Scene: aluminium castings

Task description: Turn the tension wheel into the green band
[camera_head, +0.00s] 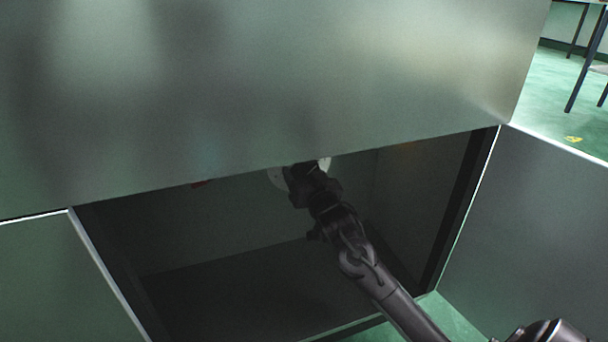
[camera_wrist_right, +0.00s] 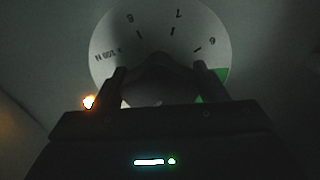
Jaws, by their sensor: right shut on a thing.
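The tension wheel (camera_wrist_right: 158,75) is a dark rounded piece in the right wrist view, in front of a pale round dial (camera_wrist_right: 150,35) with numbers and tick marks. The green band (camera_wrist_right: 219,75) shows at the dial's right edge, partly behind a finger. My right gripper (camera_wrist_right: 161,78) has a finger on each side of the wheel and is shut on it. In the head view my right gripper (camera_head: 301,176) reaches into a dark cabinet, and slivers of the pale dial (camera_head: 276,178) show beside it. Most of the wheel is hidden there. My left gripper is out of view.
A large metal panel (camera_head: 260,80) overhangs the cabinet opening just above my right gripper. Side panels (camera_head: 545,210) flank the opening. The cabinet's lower space (camera_head: 230,290) looks empty but is dark.

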